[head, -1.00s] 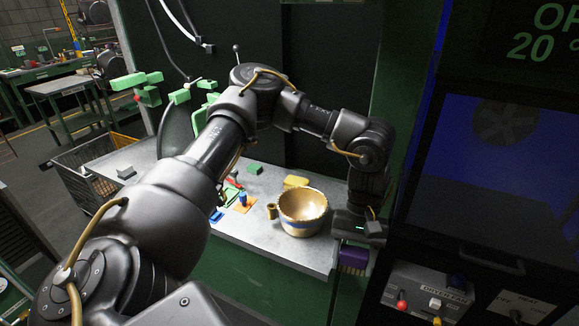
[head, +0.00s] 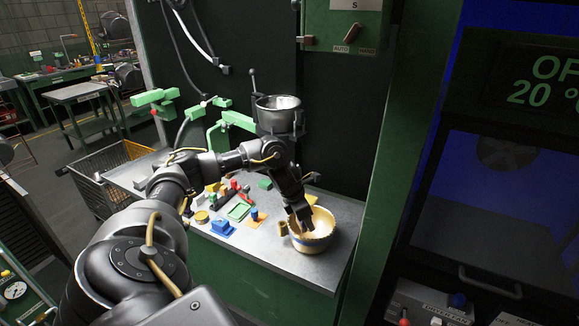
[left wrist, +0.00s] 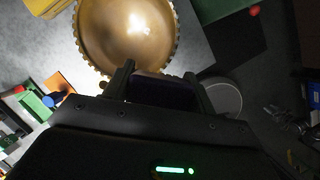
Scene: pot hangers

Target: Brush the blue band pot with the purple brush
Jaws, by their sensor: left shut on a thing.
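The tan-gold pot (head: 318,244) with a blue band stands on the grey worktop, near its right end. The left wrist view looks into its open bowl (left wrist: 130,35). My left gripper (head: 303,222) reaches down over the left part of the pot's mouth. In the left wrist view my left gripper (left wrist: 160,88) is shut on the dark purple brush (left wrist: 163,93), which sits between the fingers close to the pot's rim. The brush is hidden in the head view, and I cannot tell whether it touches the pot. My right gripper is not in view.
Several small coloured blocks and a blue stand (head: 222,229) lie left of the pot. A yellow block (left wrist: 45,8) lies behind it. A metal cup (head: 279,112) is mounted above the bench. A dark cabinet (head: 490,190) stands on the right, and a wire basket (head: 100,180) on the left.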

